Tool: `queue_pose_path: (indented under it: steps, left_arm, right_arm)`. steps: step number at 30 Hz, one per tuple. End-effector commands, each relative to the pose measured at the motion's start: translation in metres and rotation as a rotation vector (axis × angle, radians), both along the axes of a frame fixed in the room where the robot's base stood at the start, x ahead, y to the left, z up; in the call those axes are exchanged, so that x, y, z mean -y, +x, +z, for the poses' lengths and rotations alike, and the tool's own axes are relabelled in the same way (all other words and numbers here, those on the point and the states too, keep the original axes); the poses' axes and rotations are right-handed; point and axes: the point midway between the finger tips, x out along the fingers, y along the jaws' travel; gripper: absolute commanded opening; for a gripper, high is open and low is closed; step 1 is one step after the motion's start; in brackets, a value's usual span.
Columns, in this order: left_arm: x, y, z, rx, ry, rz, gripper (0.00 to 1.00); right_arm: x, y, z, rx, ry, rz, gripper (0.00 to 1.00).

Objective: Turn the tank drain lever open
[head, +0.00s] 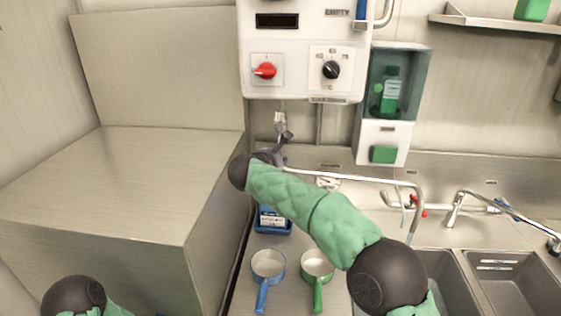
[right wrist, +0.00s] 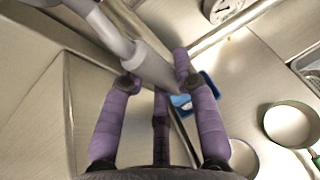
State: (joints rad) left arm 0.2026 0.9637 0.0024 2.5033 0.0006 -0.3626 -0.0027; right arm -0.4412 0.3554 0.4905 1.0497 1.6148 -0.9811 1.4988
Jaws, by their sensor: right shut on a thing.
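The light grey lever (right wrist: 115,38) runs down from the upper left of the right wrist view, its thicker end between my fingers. My right gripper (right wrist: 157,72) has purple fingers shut around that end, one on each side and a third below. In the head view my right arm reaches up and left to below the white control unit (head: 304,87). There the gripper is mostly hidden behind my dark wrist, next to a metal fitting (head: 280,118). The lever cannot be clearly made out there. My left gripper is outside both views.
A blue container (head: 273,228) stands on the counter below. Blue-handled (head: 268,264) and green-handled (head: 317,263) pans are nearer. A large metal box (head: 100,175) stands left. Sinks (head: 515,283) are at right.

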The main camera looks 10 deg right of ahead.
Motion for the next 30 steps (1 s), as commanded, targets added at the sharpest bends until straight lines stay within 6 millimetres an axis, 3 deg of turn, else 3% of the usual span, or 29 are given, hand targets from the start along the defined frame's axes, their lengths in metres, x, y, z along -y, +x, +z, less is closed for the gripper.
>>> queue_pose_path:
  steps: [15,16,18,30]
  left_arm:
    - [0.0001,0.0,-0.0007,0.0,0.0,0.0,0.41]
    - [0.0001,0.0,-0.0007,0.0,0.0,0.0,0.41]
    - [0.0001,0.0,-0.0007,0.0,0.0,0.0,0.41]
    - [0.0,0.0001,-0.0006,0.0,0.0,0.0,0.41]
  right_arm:
    - [-0.0037,0.0004,-0.0042,-0.001,0.023,0.001,0.0]
    - [-0.0037,0.0004,-0.0042,-0.001,0.022,0.002,0.33]
    - [-0.0037,0.0004,-0.004,0.0,0.022,0.002,0.52]
    - [-0.0039,-0.0019,0.0003,0.005,0.02,0.001,0.55]
